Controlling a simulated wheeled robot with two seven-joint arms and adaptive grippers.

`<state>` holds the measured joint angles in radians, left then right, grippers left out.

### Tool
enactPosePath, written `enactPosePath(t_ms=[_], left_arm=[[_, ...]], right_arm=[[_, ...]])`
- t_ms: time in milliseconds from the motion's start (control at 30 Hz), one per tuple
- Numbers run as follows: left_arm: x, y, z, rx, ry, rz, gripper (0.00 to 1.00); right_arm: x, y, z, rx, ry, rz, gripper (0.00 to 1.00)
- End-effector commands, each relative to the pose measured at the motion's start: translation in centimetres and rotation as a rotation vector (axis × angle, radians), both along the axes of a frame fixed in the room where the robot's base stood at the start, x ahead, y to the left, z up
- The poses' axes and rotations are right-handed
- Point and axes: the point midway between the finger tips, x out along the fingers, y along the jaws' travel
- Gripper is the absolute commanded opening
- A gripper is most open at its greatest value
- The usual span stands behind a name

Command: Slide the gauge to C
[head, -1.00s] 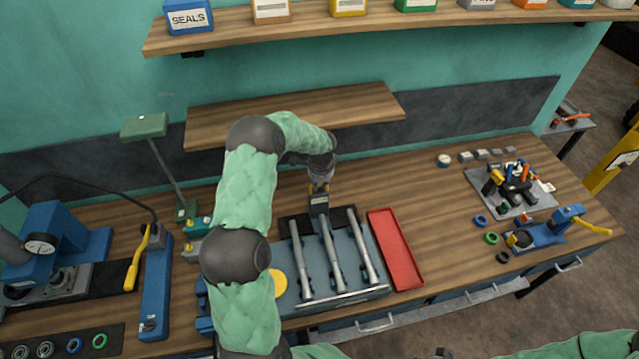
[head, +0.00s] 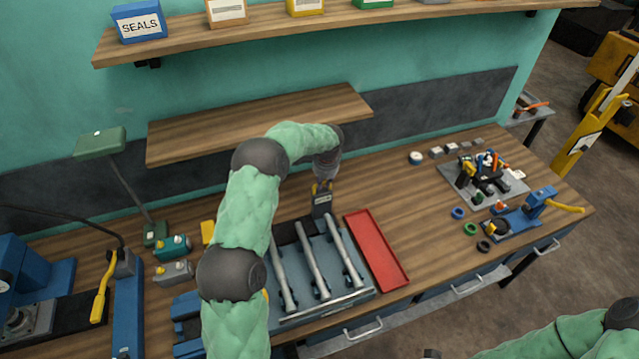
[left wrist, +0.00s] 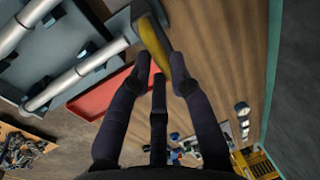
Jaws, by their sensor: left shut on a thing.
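The gauge (head: 321,204) is a dark block with a small pale label and a yellow grip. It stands at the far end of the right-hand rod (head: 345,250) in the grey rod fixture (head: 362,293). My left gripper (head: 323,184) is shut on the gauge's yellow grip from above. In the left wrist view the fingers (left wrist: 162,64) close around the yellow grip (left wrist: 152,42), with the rod beside it. The middle rod (head: 312,260) and left rod (head: 283,275) lie free of the gauge. I cannot read any letter marks. My right gripper is not visible.
A red tray (head: 377,250) lies just right of the fixture. A yellow-handled press (head: 525,215) and a tool board (head: 483,180) stand at the right of the bench. A low wooden shelf (head: 255,124) is behind my left arm.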

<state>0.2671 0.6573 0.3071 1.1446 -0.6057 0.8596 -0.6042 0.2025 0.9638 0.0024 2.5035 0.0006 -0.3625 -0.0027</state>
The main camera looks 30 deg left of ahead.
Motion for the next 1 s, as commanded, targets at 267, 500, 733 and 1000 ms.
enactPosePath(t_ms=[267,500,733,1000], left_arm=[[0.2,-0.2,0.0,-0.002,-0.006,-0.003,0.45],[0.1,-0.2,0.2,-0.001,-0.005,-0.002,0.45],[-0.1,-0.6,2.9,0.0,-0.008,-0.003,0.45],[-0.7,-1.5,8.1,0.0,-0.007,-0.003,0.45]], right_arm=[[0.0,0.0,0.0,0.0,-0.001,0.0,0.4],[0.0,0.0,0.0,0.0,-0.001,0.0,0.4],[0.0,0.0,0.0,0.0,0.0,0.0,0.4],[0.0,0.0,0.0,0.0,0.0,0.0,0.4]])
